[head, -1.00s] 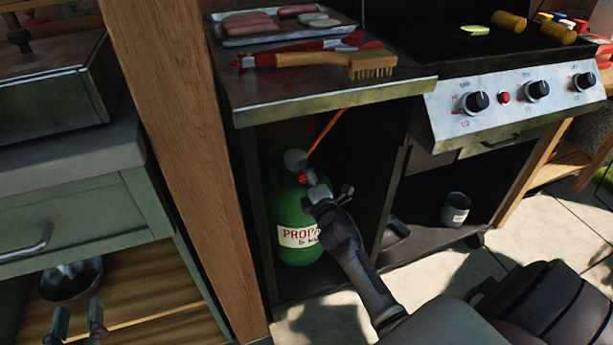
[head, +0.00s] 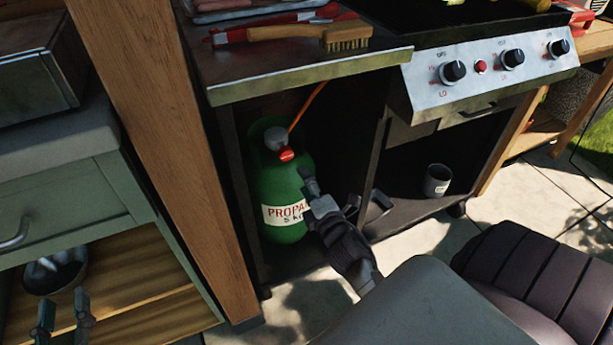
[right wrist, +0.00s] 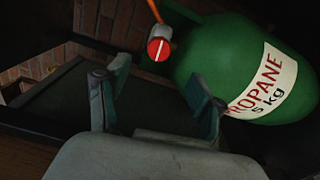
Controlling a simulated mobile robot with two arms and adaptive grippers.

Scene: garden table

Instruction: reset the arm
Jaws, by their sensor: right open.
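My right gripper (head: 330,190) is open and empty, in front of the green propane tank (head: 285,185) in the grill cabinet, below the tank's red valve knob (head: 287,155). In the right wrist view, the open fingers (right wrist: 158,85) stand apart with nothing between them. The red knob (right wrist: 159,49) with a white line lies beyond them, clear of the fingers, and the tank (right wrist: 225,60) is to the right. My left gripper (head: 65,312) shows at the bottom left, with its two fingers apart and nothing visible between them.
A wooden post (head: 150,140) and green cabinet (head: 65,215) stand left, with a dark bowl (head: 55,270) on the shelf. A grey cup (head: 437,180) sits under the grill.

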